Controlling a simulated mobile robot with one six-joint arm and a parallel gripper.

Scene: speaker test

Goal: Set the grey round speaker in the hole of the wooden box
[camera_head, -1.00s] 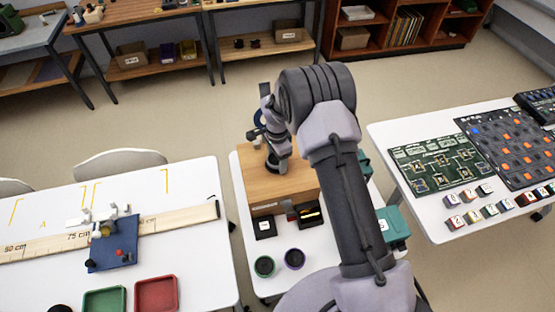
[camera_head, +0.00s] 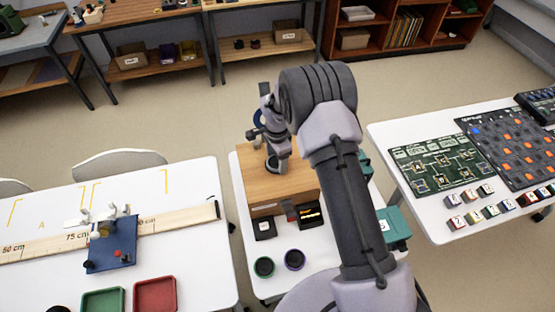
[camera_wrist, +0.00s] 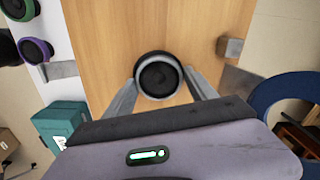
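The grey round speaker (camera_wrist: 158,76) has a dark cone and a light grey rim. In the wrist view it is face up over the top of the wooden box (camera_wrist: 95,60), between the fingertips of my gripper (camera_wrist: 161,80), which appear to touch it on both sides. The hole is not visible; the speaker covers that spot, and I cannot tell how deep it sits. In the head view the wooden box (camera_head: 256,187) stands on the middle white table, with my gripper (camera_head: 275,161) over its top and the speaker (camera_head: 272,166) partly hidden.
A green-rimmed speaker (camera_head: 264,267) and a purple-rimmed speaker (camera_head: 294,259) stand in front of the box. Small dark boxes (camera_head: 264,228) sit against its front. A teal case (camera_head: 393,228) is at the right. A small metal block (camera_wrist: 230,47) is near the box's edge.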

